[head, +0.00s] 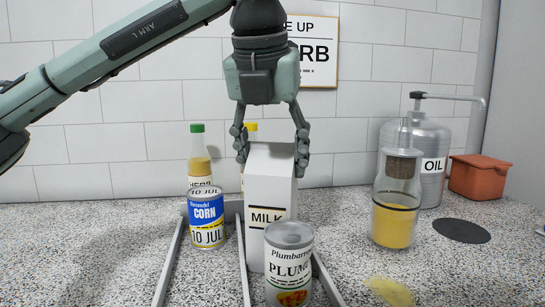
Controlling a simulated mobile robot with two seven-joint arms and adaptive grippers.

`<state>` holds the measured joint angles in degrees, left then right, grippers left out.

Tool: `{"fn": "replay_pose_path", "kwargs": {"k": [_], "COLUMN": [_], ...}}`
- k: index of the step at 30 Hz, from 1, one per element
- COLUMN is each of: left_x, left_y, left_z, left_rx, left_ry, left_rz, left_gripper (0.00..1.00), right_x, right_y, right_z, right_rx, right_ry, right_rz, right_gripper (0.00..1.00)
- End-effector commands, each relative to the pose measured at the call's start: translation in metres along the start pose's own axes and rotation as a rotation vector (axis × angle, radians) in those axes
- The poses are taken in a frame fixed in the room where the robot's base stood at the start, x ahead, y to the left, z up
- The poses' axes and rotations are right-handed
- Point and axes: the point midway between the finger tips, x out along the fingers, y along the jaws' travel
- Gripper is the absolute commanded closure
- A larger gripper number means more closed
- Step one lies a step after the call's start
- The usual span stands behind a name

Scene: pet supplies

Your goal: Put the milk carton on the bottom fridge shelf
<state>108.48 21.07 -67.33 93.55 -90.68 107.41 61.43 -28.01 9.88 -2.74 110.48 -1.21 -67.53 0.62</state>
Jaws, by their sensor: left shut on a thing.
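The white milk carton (268,195) stands upright in a grey divided rack (241,262) on the counter, labelled MILK. My left gripper (271,145) comes down from above with its fingers on either side of the carton's top, shut on it. The carton's lower part is partly hidden by a plum can (289,266) in front. My right gripper is not in view. No fridge or fridge shelf is in view.
A corn can (207,217) and a green-capped bottle (200,160) stand left of the carton, and a yellow-capped bottle (250,130) is behind it. At right are a glass jar (394,215), oil canister (428,150), orange box (478,176), dark disc (461,231) and yellow patch (389,291). The left counter is clear.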

Motion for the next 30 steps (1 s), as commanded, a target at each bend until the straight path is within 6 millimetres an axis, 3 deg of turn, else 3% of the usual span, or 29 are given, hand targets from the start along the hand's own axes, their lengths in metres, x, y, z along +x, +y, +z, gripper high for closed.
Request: {"fn": "replay_pose_path", "kwargs": {"k": [8,9,14,25,30], "left_x": [-0.001,0.001,0.001,-0.002,-0.026], "left_y": [0.000,0.000,0.000,0.000,0.000], "left_z": [0.001,0.000,0.000,0.001,0.001], "left_rx": [-0.001,0.000,0.000,0.000,0.000], "left_ry": [-0.005,-0.001,-0.001,-0.001,-0.005], "left_rz": [-0.002,0.000,0.000,0.000,-0.001], "left_gripper": [1.00,0.41,0.21,0.21,0.21], "right_x": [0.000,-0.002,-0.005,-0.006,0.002], "right_y": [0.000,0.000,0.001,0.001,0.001], "right_z": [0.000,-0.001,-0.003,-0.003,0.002], "right_rx": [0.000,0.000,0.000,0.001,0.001], "right_ry": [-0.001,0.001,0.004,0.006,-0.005], "right_rz": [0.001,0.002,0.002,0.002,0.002], "right_gripper": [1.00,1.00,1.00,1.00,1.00]}}
